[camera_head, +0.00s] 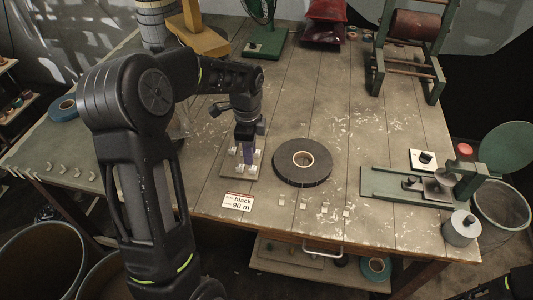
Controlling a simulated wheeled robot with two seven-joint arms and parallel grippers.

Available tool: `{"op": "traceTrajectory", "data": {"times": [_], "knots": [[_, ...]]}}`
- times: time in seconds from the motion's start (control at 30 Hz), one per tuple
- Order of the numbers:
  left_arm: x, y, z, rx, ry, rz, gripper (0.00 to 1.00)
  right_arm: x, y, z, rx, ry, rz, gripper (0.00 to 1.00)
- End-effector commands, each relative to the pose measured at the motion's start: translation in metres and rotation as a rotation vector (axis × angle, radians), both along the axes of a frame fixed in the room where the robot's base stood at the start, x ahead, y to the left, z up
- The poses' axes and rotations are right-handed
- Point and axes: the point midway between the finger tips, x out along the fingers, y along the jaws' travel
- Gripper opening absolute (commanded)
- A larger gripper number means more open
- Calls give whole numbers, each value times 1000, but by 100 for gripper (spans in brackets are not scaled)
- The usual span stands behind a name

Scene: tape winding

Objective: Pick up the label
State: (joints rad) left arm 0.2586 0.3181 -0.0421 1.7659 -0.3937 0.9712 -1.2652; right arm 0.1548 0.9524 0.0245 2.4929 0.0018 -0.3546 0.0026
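The label (237,201) is a small white card with red and black print reading "black" and "90 m". It lies flat on the wooden table near its front edge. My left gripper (245,152) points down behind the label, apart from it, over a small grey board (233,172) with several white pieces on it. Its fingers are small and dark here, so I cannot tell whether they are open or shut. A dark tape roll (302,162) with a pale core lies flat to the right of the gripper. My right gripper is out of view.
Several small pale pieces (303,206) lie right of the label. A green metal device (415,187) and a metal can (461,228) stand on the right. A roller stand (410,50) is at the back right. The table between the tape roll and the stand is mostly clear.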

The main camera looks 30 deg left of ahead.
Motion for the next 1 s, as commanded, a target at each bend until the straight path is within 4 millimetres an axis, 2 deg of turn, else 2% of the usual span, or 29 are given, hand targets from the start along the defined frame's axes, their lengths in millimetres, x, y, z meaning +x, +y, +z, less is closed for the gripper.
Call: {"op": "traceTrajectory", "data": {"times": [0.37, 0.7, 1.0], "knots": [[0, 0, 0, 0, 0, 1, 28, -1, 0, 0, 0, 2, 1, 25], [0, 0, -26, 1, 1, 1, 28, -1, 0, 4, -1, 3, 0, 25], [0, 0, -27, 0, 1, 1, 28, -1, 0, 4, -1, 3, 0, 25]]}}
